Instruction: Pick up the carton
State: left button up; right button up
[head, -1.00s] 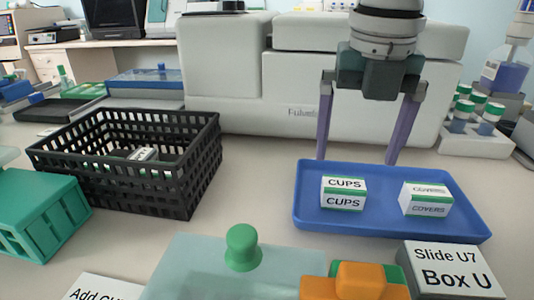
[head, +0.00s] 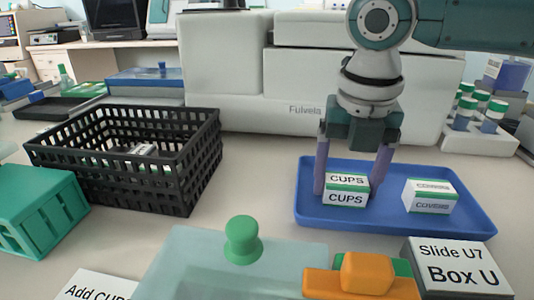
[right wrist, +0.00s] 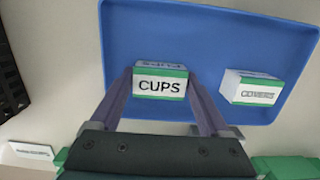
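A small white carton with a green band, marked CUPS (head: 345,198), stands upright on the blue tray (head: 315,217). It also shows in the right wrist view (right wrist: 160,86). My right gripper (head: 348,188) points down over it, one finger on each side. The fingers look open, close beside the carton's sides; whether they touch it I cannot tell. A second white and green carton, marked COVERS (head: 429,205), stands to the right on the same tray. It also shows in the right wrist view (right wrist: 250,96). My left gripper is not in view.
A black mesh basket (head: 125,180) stands left of the tray, with bare table between. A glass-like lid with a green knob (head: 241,240), an orange block (head: 362,275) and a Slide U7 box (head: 458,270) lie in front. A large white machine (head: 250,80) stands behind.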

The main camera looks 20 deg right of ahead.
jog(key=c, duration=0.9)
